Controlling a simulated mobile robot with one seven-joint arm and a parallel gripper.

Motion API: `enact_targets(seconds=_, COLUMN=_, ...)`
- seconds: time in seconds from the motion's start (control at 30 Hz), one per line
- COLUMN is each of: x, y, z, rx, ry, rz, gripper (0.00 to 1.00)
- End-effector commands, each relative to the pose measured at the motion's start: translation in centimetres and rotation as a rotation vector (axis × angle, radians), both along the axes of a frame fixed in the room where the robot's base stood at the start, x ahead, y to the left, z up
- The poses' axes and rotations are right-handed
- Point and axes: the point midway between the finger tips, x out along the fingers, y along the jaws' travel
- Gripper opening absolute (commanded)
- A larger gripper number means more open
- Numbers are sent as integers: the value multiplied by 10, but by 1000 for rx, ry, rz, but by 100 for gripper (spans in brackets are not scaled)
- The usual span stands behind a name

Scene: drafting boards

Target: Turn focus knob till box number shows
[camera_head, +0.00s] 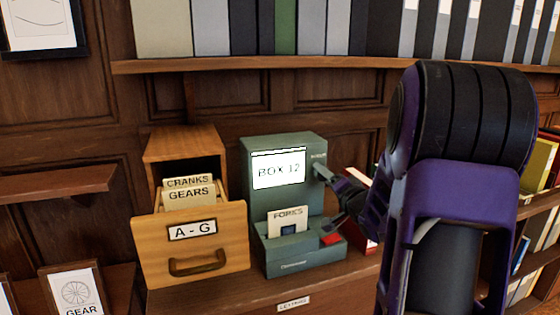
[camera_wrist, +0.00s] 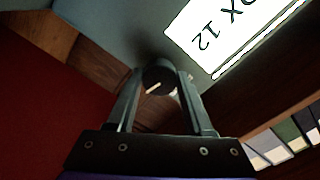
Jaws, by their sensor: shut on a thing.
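The green-grey card reader (camera_head: 312,200) stands on the wooden cabinet top. Its lit white screen (camera_head: 278,170) reads "BOX 12" in the head view; the wrist view shows part of the same screen (camera_wrist: 222,35) with "OX 12". A card marked FORKS (camera_head: 288,217) sits upright in the reader's lower tray. The dark round focus knob (camera_wrist: 158,76) is on the reader's side, with a pale mark on its face. My gripper (camera_wrist: 160,82) is shut on the knob, one finger on each side. In the head view my gripper (camera_head: 322,172) reaches the reader's right side from the right; the knob is mostly hidden there.
An open wooden drawer (camera_head: 190,255) labelled A-G, with CRANKS and GEARS cards, stands left of the reader. A red object (camera_head: 360,244) lies close on its right, partly behind my arm. A shelf of binders (camera_head: 285,62) runs above. A bookcase (camera_head: 545,205) stands at the right.

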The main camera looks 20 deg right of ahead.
Motion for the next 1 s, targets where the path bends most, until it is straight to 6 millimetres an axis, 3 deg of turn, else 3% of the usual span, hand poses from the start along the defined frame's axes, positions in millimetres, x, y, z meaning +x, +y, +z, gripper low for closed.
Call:
enact_targets(seconds=0.6, x=0, y=0, z=-1, rx=19, ry=-1, rz=0, gripper=0)
enact_targets(seconds=0.63, x=0, y=0, z=-1, rx=19, ry=-1, rz=0, gripper=57)
enact_targets(seconds=0.77, x=0, y=0, z=-1, rx=18, ry=-2, rz=1, gripper=80)
enact_targets(seconds=1.0, x=0, y=0, z=0, rx=18, ry=-2, rz=0, gripper=82)
